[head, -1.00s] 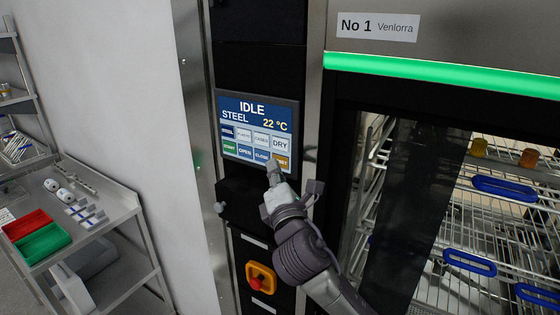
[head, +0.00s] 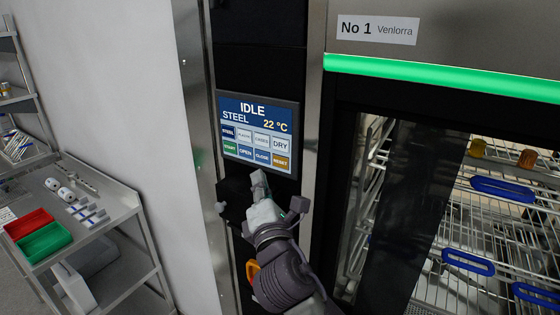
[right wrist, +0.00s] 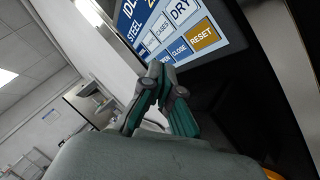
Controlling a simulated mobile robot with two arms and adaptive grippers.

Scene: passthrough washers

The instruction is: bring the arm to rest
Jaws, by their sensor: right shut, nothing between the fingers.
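My right gripper (head: 258,183) is shut and empty in the head view, just below the washer's touch screen (head: 256,133). It stands apart from the screen as far as I can tell. In the right wrist view its closed fingers (right wrist: 158,82) point up toward the screen (right wrist: 172,32). The screen reads IDLE, STEEL and 22 °C above two rows of buttons, with an orange RESET button at the lower right. My left gripper is not in view.
Washer No 1 (head: 440,95) has a green light bar (head: 440,75) above racks seen through glass. An orange-framed knob (head: 252,270) is partly hidden behind my right arm. A steel cart (head: 125,208) with red (head: 29,222) and green (head: 44,242) trays stands left.

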